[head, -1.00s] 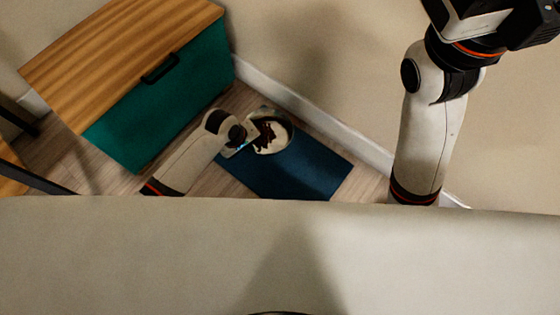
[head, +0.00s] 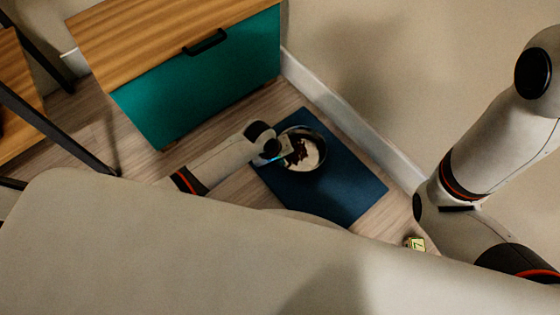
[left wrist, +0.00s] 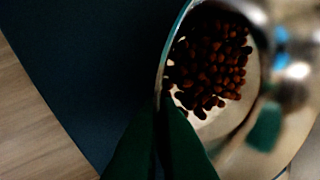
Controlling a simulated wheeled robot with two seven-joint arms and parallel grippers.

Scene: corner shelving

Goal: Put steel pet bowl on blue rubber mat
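The steel pet bowl (head: 318,152), with dark brown kibble in it, is at the upper-left end of the blue rubber mat (head: 340,195) in the head view. I cannot tell whether it rests on the mat or is just above it. My left gripper (head: 284,150) is at the bowl's left side. In the left wrist view, its dark green fingers (left wrist: 160,130) are close together with the bowl's rim (left wrist: 166,75) between them. The mat (left wrist: 90,70) spreads to the left there. My right arm shows at the right of the head view, but its gripper is out of view.
A teal cabinet (head: 210,85) with a wooden top stands left of the mat. The wall's white baseboard (head: 350,122) runs along the right. A small green-yellow item (head: 415,243) is near the mat's lower right. A black-framed shelf (head: 60,130) is at far left.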

